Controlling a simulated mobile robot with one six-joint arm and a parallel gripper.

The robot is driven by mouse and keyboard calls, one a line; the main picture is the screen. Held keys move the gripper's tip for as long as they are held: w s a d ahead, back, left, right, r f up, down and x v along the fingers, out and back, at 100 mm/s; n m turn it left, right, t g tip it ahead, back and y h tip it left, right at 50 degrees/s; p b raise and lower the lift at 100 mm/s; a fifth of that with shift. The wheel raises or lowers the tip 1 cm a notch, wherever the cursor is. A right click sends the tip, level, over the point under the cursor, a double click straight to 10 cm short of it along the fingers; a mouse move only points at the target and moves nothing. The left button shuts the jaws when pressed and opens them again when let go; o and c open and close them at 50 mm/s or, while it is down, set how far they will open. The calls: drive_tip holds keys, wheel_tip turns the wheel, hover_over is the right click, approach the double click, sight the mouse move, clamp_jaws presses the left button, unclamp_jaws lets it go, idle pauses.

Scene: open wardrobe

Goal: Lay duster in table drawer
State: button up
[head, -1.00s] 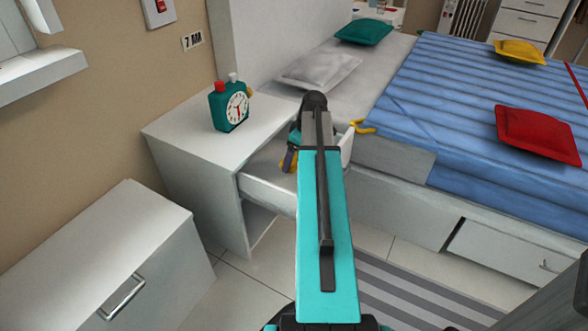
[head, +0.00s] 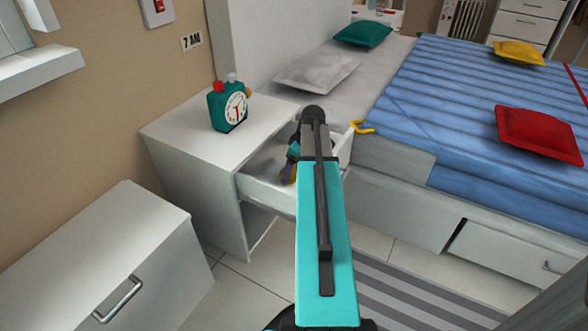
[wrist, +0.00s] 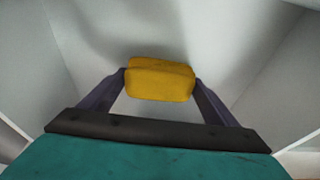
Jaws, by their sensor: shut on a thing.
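The yellow duster (wrist: 160,80) is between the two dark fingers of my gripper (wrist: 158,84) in the wrist view. My gripper is shut on it. White drawer walls and a pale drawer floor surround it there. In the head view the table drawer (head: 265,193) is pulled open from the white bedside table (head: 185,135). My gripper (head: 291,172) is down in the drawer opening, with a little yellow of the duster showing by the fingers. My arm hides part of the drawer. I cannot tell whether the duster touches the drawer floor.
A green alarm clock (head: 228,107) stands on the bedside table. The bed (head: 440,100) is to the right, with a yellow hook-like thing (head: 361,127) at its near edge. A white cabinet (head: 120,240) is at lower left. A striped rug (head: 400,295) lies on the floor.

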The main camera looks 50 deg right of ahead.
drive_tip(key=shift+f, duration=0.15)
drive_tip(key=o, duration=1.1)
drive_tip(key=p+v, duration=0.3)
drive_tip(key=v, duration=0.9)
drive_tip(key=shift+w, duration=0.1)
